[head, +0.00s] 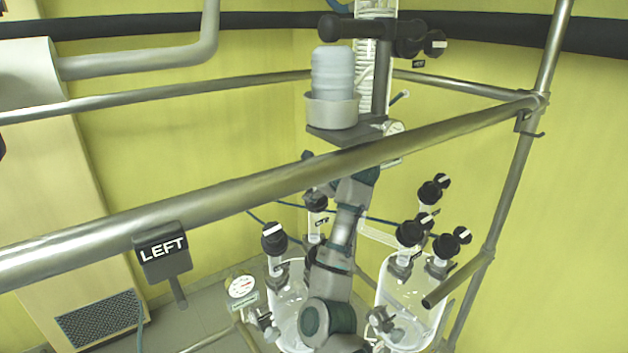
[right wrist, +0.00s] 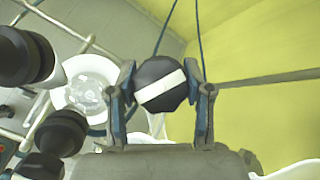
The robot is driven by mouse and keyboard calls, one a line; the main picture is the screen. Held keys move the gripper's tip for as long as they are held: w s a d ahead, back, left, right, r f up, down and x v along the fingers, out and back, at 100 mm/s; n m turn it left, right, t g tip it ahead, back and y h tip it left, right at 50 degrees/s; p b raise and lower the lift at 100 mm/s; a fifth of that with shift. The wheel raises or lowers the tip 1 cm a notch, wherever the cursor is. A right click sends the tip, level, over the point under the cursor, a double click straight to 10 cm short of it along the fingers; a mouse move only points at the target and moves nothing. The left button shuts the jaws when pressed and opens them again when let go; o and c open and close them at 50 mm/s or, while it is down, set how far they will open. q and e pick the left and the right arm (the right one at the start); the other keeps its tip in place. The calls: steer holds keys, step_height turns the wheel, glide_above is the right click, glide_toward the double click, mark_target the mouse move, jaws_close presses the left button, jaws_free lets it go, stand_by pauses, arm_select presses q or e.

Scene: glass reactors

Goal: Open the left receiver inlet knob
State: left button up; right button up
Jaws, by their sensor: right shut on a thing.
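My right gripper (right wrist: 160,88) is shut on a black knob (right wrist: 160,72) with a white stripe. In the right wrist view one finger stands on each side of it. The stripe lies slanted, its right end higher. In the head view my right arm rises in front of the left glass receiver (head: 284,292), and the gripper is partly hidden near a black knob (head: 316,199) behind the left receiver. Another black knob with a white stripe (head: 274,236) stands on a clear neck at the left. My left gripper is not in view.
A steel rail (head: 240,192) crosses in front, with a LEFT sign (head: 163,250) on it. A right glass vessel (head: 410,300) carries several black knobs (head: 411,233). A round gauge (head: 241,288) stands left of the receiver. More knobs (right wrist: 25,55) crowd the wrist view's left.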

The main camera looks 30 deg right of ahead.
steer(key=n+g+y, duration=0.1)
steer(key=n, duration=0.1)
steer(key=n+g, duration=0.1)
steer(key=n, duration=0.2)
steer(key=shift+g+y+p, duration=0.3)
steer(key=shift+y+p, duration=0.05)
steer(key=shift+y, duration=0.05)
stand_by(0.3)
steer(key=o, duration=1.2)
steer(key=shift+c, duration=0.2)
step_height(320, 180, up, 10)
steer(key=shift+d+f, duration=0.15)
steer(key=shift+f, duration=0.1)
steer(key=shift+s+r, duration=0.15)
steer(key=shift+r, duration=0.1)
steer(key=shift+w+f, duration=0.15)
steer(key=shift+w, duration=0.2)
steer(key=shift+s, duration=0.1)
